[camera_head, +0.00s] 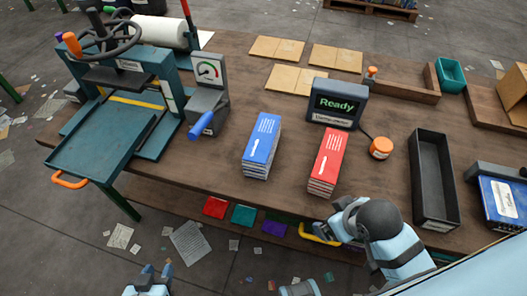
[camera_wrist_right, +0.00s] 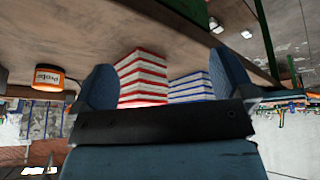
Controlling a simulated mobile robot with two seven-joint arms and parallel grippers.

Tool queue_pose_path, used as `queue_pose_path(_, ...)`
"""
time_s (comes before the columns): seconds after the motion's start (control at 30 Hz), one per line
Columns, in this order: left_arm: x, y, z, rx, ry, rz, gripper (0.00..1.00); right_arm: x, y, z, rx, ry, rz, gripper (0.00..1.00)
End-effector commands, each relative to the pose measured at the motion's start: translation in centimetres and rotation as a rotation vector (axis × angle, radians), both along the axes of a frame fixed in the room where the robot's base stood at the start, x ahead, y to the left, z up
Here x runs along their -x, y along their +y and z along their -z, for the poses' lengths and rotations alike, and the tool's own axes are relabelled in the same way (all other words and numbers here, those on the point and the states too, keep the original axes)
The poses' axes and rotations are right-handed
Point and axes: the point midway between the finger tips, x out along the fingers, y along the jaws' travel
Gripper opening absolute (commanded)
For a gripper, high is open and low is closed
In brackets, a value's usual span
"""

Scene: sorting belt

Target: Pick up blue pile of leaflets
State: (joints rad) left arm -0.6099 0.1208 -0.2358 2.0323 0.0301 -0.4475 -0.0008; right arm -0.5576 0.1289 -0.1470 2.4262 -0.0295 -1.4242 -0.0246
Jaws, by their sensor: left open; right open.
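The blue pile of leaflets (camera_head: 262,145) stands on the brown table in the head view, left of a red pile of leaflets (camera_head: 327,160). My left gripper (camera_head: 157,270) is open and empty at the bottom left, in front of the table and well away from the blue pile. My right gripper (camera_wrist_right: 163,82) is open in the right wrist view. The red pile (camera_wrist_right: 140,78) shows between its fingers, beyond them. The blue pile (camera_wrist_right: 191,87) shows to the right of the red one, partly hidden by the right finger.
A green press (camera_head: 110,130) and a gauge box (camera_head: 208,90) stand at the left. A "Ready" display (camera_head: 338,102) stands behind the piles, with an orange button (camera_head: 381,148) to its right. A black tray (camera_head: 434,180) lies farther right. Bare table surrounds the blue pile's left side.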

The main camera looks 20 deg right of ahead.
Motion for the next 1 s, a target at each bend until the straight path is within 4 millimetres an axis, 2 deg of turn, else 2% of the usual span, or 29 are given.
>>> queue_pose_path(0.07, -0.1, 0.0, 1.2, 0.003, -0.003, -0.001, 0.43, -0.2, -0.3, 0.2, 0.024, -0.001, -0.006, 1.00)
queue_pose_path(0.37, -0.2, 0.4, 1.0, -0.004, -0.003, -0.001, 0.43, -7.4, 0.8, -3.4, 0.179, -0.299, -0.157, 1.00)
queue_pose_path(0.57, -0.2, 0.5, 1.1, -0.006, -0.001, 0.000, 0.43, -13.1, 2.8, -7.4, 0.342, -0.587, -0.305, 1.00)
queue_pose_path(0.63, -0.2, 0.4, 1.1, -0.006, -0.001, 0.000, 0.43, -15.5, 4.1, -9.8, 0.430, -0.728, -0.379, 1.00)
queue_pose_path(0.77, -0.1, 0.4, 1.2, -0.005, 0.001, 0.001, 0.43, -19.8, 8.1, -16.0, 0.686, -1.080, -0.574, 1.00)
queue_pose_path(0.83, -0.1, 0.3, 1.2, -0.003, 0.001, 0.001, 0.43, -21.2, 11.5, -20.1, 0.880, -1.319, -0.709, 1.00)
queue_pose_path(0.9, -0.1, 0.2, 1.2, -0.002, 0.001, 0.001, 0.43, -21.5, 15.4, -23.4, 1.096, -1.558, -0.853, 1.00)
queue_pose_path(1.0, -0.1, 0.1, 1.2, 0.000, 0.001, 0.000, 0.43, -20.4, 20.8, -26.3, 1.427, -1.887, -1.063, 1.00)
